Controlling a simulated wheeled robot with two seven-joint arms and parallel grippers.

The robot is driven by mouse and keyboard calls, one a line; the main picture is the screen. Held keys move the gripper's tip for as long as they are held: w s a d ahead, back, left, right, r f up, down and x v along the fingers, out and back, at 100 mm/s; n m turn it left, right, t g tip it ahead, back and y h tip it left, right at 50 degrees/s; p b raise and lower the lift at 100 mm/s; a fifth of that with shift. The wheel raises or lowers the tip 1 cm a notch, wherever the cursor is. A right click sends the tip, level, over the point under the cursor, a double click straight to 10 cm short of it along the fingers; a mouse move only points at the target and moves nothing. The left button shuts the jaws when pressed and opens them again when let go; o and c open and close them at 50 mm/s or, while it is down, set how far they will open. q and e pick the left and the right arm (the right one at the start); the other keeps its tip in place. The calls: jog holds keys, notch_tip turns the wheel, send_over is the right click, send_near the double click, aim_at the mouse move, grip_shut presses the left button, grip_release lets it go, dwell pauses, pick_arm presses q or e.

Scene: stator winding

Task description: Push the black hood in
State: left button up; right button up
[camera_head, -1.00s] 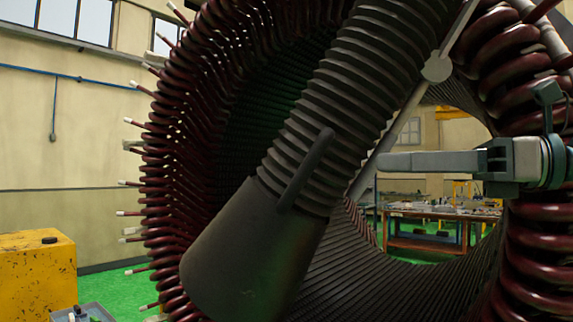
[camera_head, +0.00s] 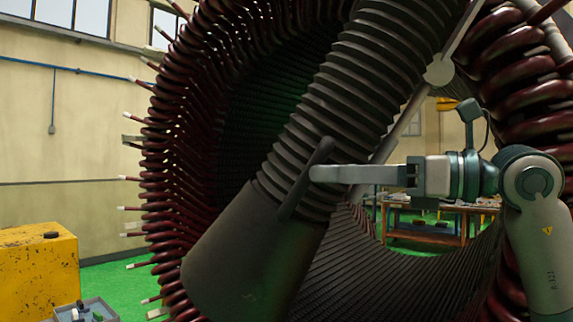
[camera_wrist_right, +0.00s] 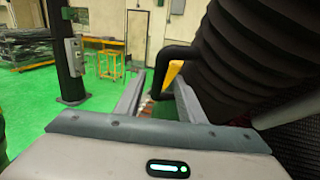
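The black hood (camera_head: 255,255) is a dark, tilted cone at the lower end of a ribbed black hose (camera_head: 345,100), in front of the stator opening. A black bar handle (camera_head: 305,180) stands out from its side; it also shows in the right wrist view (camera_wrist_right: 173,58). My right gripper (camera_head: 314,173) comes in from the right, with its tips at the handle in the head view. In the wrist view its two fingers (camera_wrist_right: 158,97) are apart, with the handle's bend between or just beyond the tips. I cannot tell whether they touch it. My left gripper is not in view.
The stator (camera_head: 185,180) with dark red coils surrounds the hose and hood. A pale diagonal bar with a round joint (camera_head: 439,70) runs behind the gripper. A workbench (camera_head: 425,228) stands beyond the opening. A yellow block (camera_head: 40,270) is at the lower left.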

aim_at(294, 186)
jog(key=p+x, duration=0.2)
jog(key=x, duration=0.5)
jog(key=shift+r, duration=0.1)
jog(key=shift+w+a+p, duration=0.25)
jog(key=shift+a+p, duration=0.15)
jog(key=shift+a, duration=0.25)
grip_shut()
